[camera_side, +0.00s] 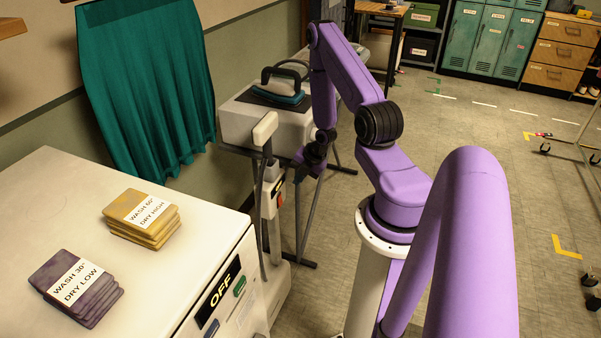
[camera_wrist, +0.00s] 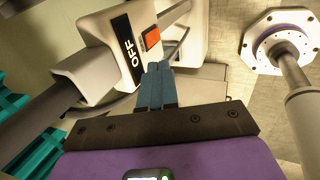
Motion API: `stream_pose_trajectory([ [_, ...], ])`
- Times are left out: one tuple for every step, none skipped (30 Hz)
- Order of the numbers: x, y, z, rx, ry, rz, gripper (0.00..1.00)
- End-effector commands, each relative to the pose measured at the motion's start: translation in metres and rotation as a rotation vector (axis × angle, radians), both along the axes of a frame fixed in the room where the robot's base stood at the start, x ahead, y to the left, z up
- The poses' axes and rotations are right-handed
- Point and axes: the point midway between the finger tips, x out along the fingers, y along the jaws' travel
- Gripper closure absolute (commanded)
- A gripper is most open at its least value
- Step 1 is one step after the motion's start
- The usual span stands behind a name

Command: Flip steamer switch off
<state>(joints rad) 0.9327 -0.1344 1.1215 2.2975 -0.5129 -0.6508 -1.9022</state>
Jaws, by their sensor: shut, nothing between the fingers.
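The steamer (camera_side: 274,210) is a white upright unit with a dark hose and a pale head (camera_side: 265,128), standing beyond the white machine. Its red switch (camera_side: 280,200) shows small in the side view. In the wrist view the red-orange switch (camera_wrist: 152,38) sits on the white housing, beside a black OFF label (camera_wrist: 128,50). My gripper (camera_wrist: 158,68) is shut and empty, its blue fingertips just below the switch in the picture. I cannot tell whether they touch it, nor which way the switch is tipped. In the side view the fingers are hard to make out.
An iron (camera_side: 283,88) rests on a white unit behind the steamer. A teal cloth (camera_side: 150,90) hangs at the wall. Floor at the right is mostly open.

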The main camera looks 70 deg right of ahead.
Motion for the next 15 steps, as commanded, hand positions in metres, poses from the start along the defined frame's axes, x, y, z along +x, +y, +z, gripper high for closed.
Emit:
stream_pose_trajectory([
  [-0.001, -0.001, 0.007, -0.001, -0.001, -0.002, 1.00],
  [-0.002, -0.001, 0.010, -0.001, -0.001, -0.002, 1.00],
  [-0.002, -0.001, 0.014, -0.002, -0.002, -0.001, 1.00],
  [-0.003, -0.001, 0.016, -0.002, -0.002, -0.001, 1.00],
  [-0.003, -0.001, 0.018, 0.000, -0.002, -0.001, 1.00],
  [-0.004, -0.001, 0.021, 0.000, -0.001, -0.001, 1.00],
  [-0.004, 0.000, 0.023, 0.000, -0.001, -0.001, 1.00],
  [-0.004, 0.000, 0.024, 0.000, -0.001, -0.002, 1.00],
  [-0.005, 0.000, 0.025, 0.000, 0.000, -0.002, 1.00],
  [-0.005, 0.000, 0.026, 0.000, 0.000, -0.002, 1.00],
  [-0.005, 0.000, 0.026, 0.000, 0.000, -0.002, 1.00],
  [-0.005, 0.000, 0.027, 0.001, 0.000, -0.002, 1.00],
  [-0.005, 0.000, 0.027, 0.001, 0.001, -0.002, 1.00],
  [-0.006, 0.000, 0.027, 0.001, 0.001, -0.002, 1.00],
  [-0.006, 0.000, 0.027, 0.001, 0.001, -0.002, 1.00],
])
